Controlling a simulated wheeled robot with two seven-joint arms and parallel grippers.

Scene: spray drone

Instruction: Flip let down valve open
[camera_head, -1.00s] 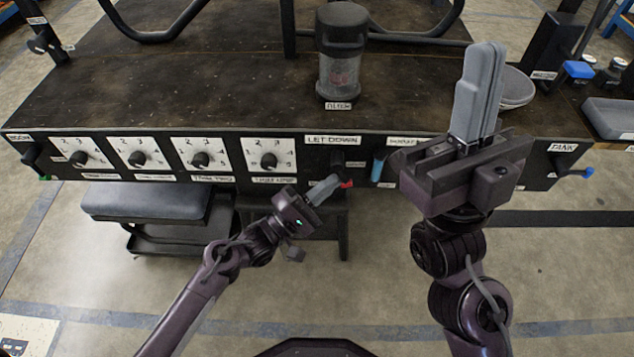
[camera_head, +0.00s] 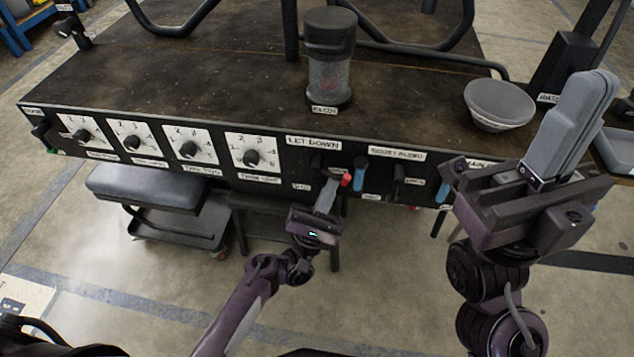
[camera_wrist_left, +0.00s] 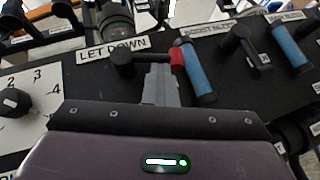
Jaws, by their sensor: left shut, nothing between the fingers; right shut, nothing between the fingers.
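The let down valve is a dark knob with a red-tipped handle (camera_head: 346,180) under the "LET DOWN" label (camera_head: 313,143) on the bench's front panel. In the left wrist view the red tip (camera_wrist_left: 177,59) points right from the dark knob (camera_wrist_left: 122,57). My left gripper (camera_head: 327,190) is shut and empty, its fingertips at the valve handle; they also show in the left wrist view (camera_wrist_left: 160,75), overlapping the handle just left of the red tip. Whether they touch it I cannot tell. My right gripper (camera_head: 590,95) is shut and empty, raised at the right, pointing up.
Blue-handled valves (camera_head: 360,175) sit right of the let down valve. Numbered dials (camera_head: 250,157) line the panel to the left. A clear canister (camera_head: 330,70) and a grey bowl (camera_head: 500,102) stand on the bench. A low seat (camera_head: 145,190) is below.

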